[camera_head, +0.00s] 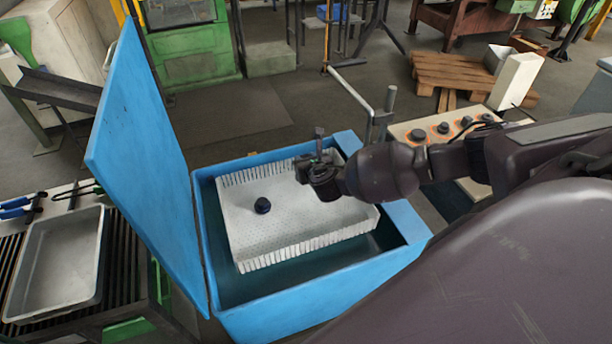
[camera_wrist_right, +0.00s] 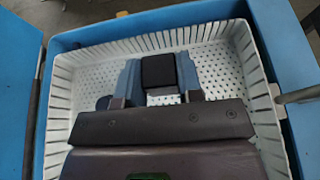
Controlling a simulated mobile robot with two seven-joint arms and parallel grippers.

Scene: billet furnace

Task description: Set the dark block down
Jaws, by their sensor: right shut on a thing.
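My right gripper (camera_head: 316,168) is over the right part of a white perforated basket (camera_head: 240,226), which sits inside an open blue box (camera_head: 290,316). In the right wrist view its two blue-grey fingers (camera_wrist_right: 158,82) are shut on a black square block (camera_wrist_right: 158,70). The basket (camera_wrist_right: 60,98) shows below the block; I cannot tell whether the block touches its floor. In the head view the held block is hard to tell from the dark gripper. A second dark, rounded piece (camera_head: 262,205) lies on the basket floor, partly hidden by the left finger in the wrist view (camera_wrist_right: 103,102). My left gripper is not in view.
The box's blue lid (camera_head: 140,150) stands open on the left. A grey metal tray (camera_head: 60,262) lies on a slatted stand at far left. A bent metal handle (camera_head: 352,92) and a panel with knobs (camera_head: 443,128) are behind and right. Much of the basket floor is bare.

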